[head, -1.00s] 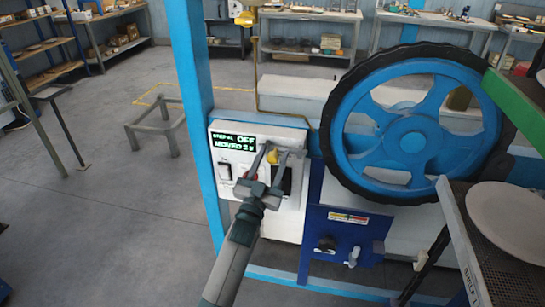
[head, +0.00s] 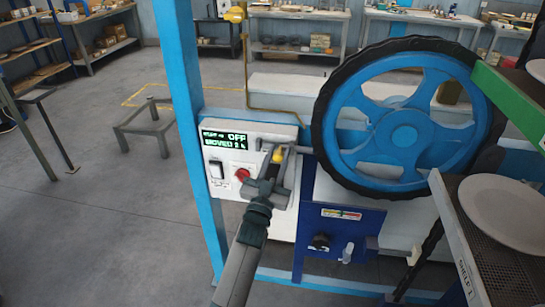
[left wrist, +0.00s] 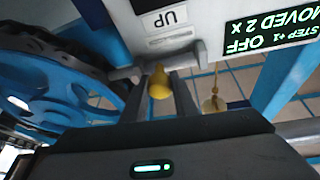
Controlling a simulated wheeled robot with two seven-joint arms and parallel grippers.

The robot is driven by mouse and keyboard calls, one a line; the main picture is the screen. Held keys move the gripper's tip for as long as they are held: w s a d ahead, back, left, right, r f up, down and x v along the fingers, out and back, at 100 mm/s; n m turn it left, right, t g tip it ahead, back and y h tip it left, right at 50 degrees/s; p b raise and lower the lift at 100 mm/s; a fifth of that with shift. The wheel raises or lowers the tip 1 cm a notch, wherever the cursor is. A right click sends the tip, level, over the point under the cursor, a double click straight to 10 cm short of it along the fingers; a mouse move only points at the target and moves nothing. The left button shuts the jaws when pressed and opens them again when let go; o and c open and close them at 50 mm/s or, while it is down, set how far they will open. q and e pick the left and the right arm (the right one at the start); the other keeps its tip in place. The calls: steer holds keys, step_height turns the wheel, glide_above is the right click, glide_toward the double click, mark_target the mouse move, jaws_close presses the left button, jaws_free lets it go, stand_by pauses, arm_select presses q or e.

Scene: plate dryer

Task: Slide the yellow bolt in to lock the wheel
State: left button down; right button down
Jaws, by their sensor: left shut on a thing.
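The yellow bolt knob (head: 277,155) sits at the top right of the white control panel (head: 222,165), on a short grey bar that points right toward the wheel. The large blue wheel (head: 405,138) has a black rim. The bar's right end looks close to the rim; I cannot tell whether it enters the wheel. My left gripper (head: 276,163) is shut on the yellow knob. In the left wrist view the knob (left wrist: 159,82) shows between the two fingers, with the wheel (left wrist: 50,85) at left. My right gripper is not in view.
The panel has a green-lit display (head: 228,140) reading OFF, a red button (head: 242,174) and a switch. A blue box with knobs (head: 340,235) is below right. Shelves with plates (head: 500,210) stand close at right. Floor at left is open around a low grey frame (head: 145,128).

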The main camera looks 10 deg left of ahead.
arm_select(q)
steer(key=shift+d, duration=0.2)
steer(key=c, duration=1.4)
jaws_free()
steer(key=shift+c, duration=0.2)
steer(key=shift+d, duration=0.2)
steer(key=shift+a, duration=0.1)
steer(key=shift+s+a+f, duration=0.15)
steer(key=shift+s+f, duration=0.1)
steer(key=shift+s, duration=0.1)
steer(key=b+v, duration=0.5)
steer(key=v, duration=1.1)
steer(key=shift+s, duration=0.3)
steer(key=shift+f, duration=0.15)
